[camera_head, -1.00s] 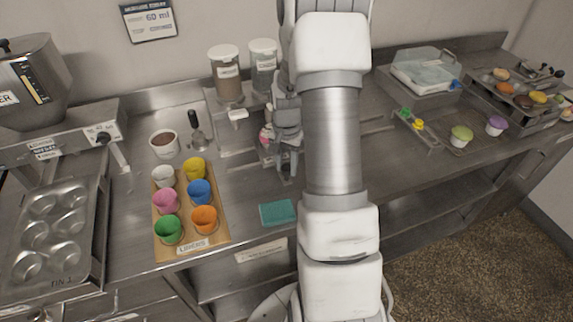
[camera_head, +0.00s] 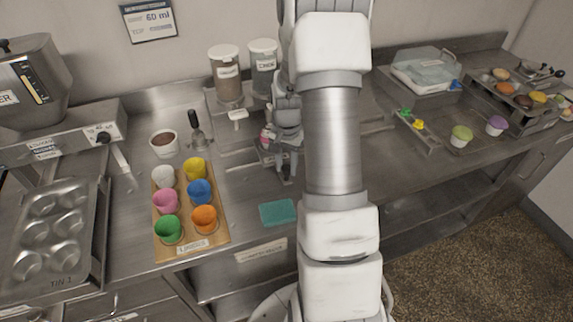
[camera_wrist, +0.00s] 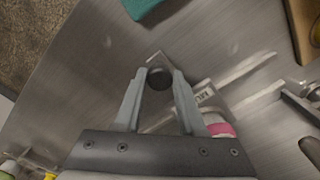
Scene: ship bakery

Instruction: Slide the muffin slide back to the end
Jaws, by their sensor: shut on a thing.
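My gripper (camera_wrist: 159,92) points down at the counter and its two fingers close around a small dark round knob (camera_wrist: 159,77) in the wrist view. The knob stands on a narrow metal slide (camera_wrist: 156,57) with a label beside it that seems to begin "MU". In the head view my gripper (camera_head: 286,172) is low over the counter, left of my arm. A pink and white item (camera_head: 265,138) sits on the slide unit beside it; it also shows in the wrist view (camera_wrist: 219,126). My arm hides much of the slide in the head view.
A teal sponge (camera_head: 278,212) lies in front of my gripper. A wooden board (camera_head: 218,238) with several coloured cups is to the left. Two canisters (camera_head: 226,88) stand behind. A second slide with green and yellow pieces (camera_head: 418,125) is to the right.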

